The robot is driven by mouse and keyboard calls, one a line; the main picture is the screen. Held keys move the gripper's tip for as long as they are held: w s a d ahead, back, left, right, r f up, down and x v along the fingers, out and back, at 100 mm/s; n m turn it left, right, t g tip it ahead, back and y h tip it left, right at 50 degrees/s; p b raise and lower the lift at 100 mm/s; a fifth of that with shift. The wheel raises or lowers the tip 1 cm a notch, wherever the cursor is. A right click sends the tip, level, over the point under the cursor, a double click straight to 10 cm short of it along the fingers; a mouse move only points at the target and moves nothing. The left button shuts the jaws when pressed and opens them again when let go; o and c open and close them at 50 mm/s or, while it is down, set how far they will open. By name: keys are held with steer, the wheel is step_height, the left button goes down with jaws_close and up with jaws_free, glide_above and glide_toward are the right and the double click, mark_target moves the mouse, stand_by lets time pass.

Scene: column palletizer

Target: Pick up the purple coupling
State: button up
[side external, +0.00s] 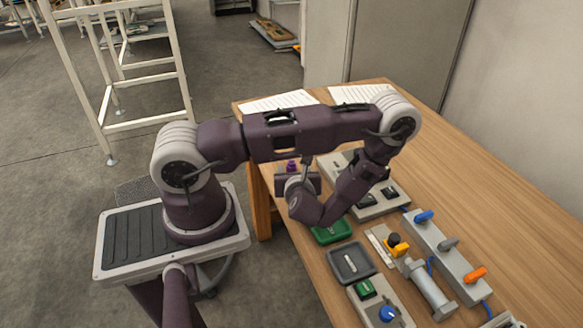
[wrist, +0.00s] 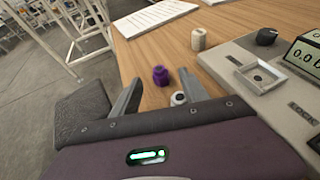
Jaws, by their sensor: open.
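The purple coupling (wrist: 160,76) stands on the wooden table in the wrist view, near the table's left edge. In the side external view it shows as a small purple shape (side external: 291,166) just beyond my gripper body. My gripper (wrist: 160,80) is open, with one finger to the left and one to the right of the coupling in the wrist picture. The fingers hold nothing. I cannot tell how far the fingertips are from the coupling in depth.
A whitish cylinder (wrist: 198,39) stands beyond the coupling. A small round pale part (wrist: 178,99) sits near the right finger. A grey panel (wrist: 228,68) lies to the right. Green (side external: 330,232) and dark grey (side external: 350,262) trays lie nearer the side camera.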

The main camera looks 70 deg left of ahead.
mark_target(292, 164)
steer(key=x, duration=0.6)
steer(key=shift+w+a, duration=0.1)
steer(key=shift+a, duration=0.3)
jaws_close()
